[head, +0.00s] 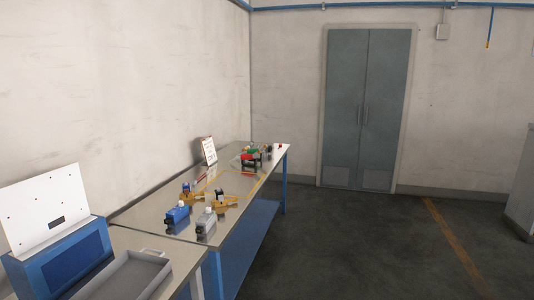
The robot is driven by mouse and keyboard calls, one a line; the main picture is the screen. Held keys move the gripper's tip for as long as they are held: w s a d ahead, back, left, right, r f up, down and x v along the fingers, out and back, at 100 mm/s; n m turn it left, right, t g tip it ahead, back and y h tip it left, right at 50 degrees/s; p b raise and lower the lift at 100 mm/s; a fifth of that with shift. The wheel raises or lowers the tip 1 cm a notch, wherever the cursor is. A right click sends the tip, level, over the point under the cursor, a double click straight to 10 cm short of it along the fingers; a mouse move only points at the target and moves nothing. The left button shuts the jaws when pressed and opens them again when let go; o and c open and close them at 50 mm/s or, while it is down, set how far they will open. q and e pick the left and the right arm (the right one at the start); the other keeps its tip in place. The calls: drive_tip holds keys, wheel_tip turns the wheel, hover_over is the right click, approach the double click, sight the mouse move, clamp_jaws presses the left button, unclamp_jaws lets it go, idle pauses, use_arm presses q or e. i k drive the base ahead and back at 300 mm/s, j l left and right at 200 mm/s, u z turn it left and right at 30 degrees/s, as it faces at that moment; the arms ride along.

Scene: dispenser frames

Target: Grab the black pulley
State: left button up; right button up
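I cannot pick out the black pulley for sure. A small black item (249,163) stands among red and green parts near the far end of the metal-topped table (155,216), but it is too small to tell what it is. Neither of my grippers is in view.
A blue unit (177,213) and a grey unit (206,221) stand mid-table beside orange-yellow parts (222,200). A white sign (209,151) stands by the wall. A grey tray (128,279) and a blue box (60,265) are nearer. The floor right of the table is clear.

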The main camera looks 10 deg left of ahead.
sight(269, 149)
drive_tip(key=i+z, duration=0.1)
drive_tip(key=i, duration=3.6)
drive_tip(key=i+l+u, duration=0.1)
drive_tip(key=i, duration=0.9)
drive_tip(key=i+l+u, duration=0.1)
drive_tip(key=i, duration=0.95)
